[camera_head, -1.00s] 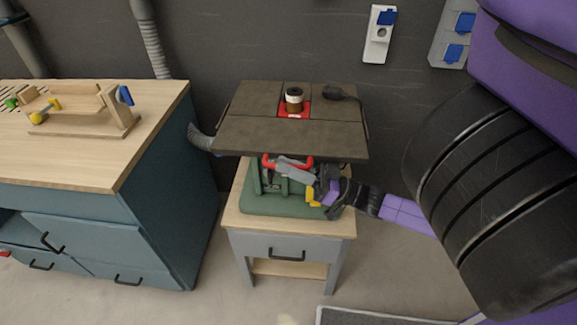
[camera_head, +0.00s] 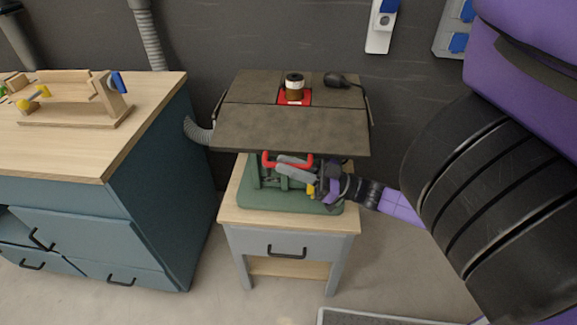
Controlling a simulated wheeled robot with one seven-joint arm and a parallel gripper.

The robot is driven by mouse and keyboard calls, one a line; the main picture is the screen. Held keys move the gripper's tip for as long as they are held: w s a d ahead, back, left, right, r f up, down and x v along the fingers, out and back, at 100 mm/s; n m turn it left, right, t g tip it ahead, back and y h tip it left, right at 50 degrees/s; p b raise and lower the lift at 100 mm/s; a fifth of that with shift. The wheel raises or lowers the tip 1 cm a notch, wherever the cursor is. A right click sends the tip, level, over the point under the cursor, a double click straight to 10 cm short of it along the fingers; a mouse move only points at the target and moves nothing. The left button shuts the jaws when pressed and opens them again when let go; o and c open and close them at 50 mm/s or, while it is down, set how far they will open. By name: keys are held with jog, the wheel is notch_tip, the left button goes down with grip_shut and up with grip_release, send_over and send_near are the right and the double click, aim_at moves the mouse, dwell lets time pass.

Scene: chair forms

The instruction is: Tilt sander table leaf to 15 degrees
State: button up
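The sander (camera_head: 294,90) stands on a small grey cabinet with a wooden top. Its dark brown table has a rear part and a front leaf (camera_head: 290,131), which slopes down toward the front. A sanding drum rises from a red insert (camera_head: 294,97) in the table. Below the leaf, a red curved handle (camera_head: 268,161) and a grey bar (camera_head: 294,172) show on the green base (camera_head: 285,203). My gripper (camera_head: 314,182) is under the front right of the leaf, close to the right end of the grey bar. Its fingers are small and partly hidden, so their opening and any contact are unclear.
A teal workbench (camera_head: 160,185) with a wooden top stands at the left, holding a wooden fixture (camera_head: 75,100). A grey hose (camera_head: 197,131) runs to the sander's left side. Wall sockets (camera_head: 381,22) are at the back.

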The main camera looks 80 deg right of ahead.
jog(key=shift+o, duration=0.5)
jog(key=b+v, duration=0.1)
jog(key=v, duration=0.6)
jog(key=shift+s+f, duration=0.15)
jog(key=shift+s, duration=0.25)
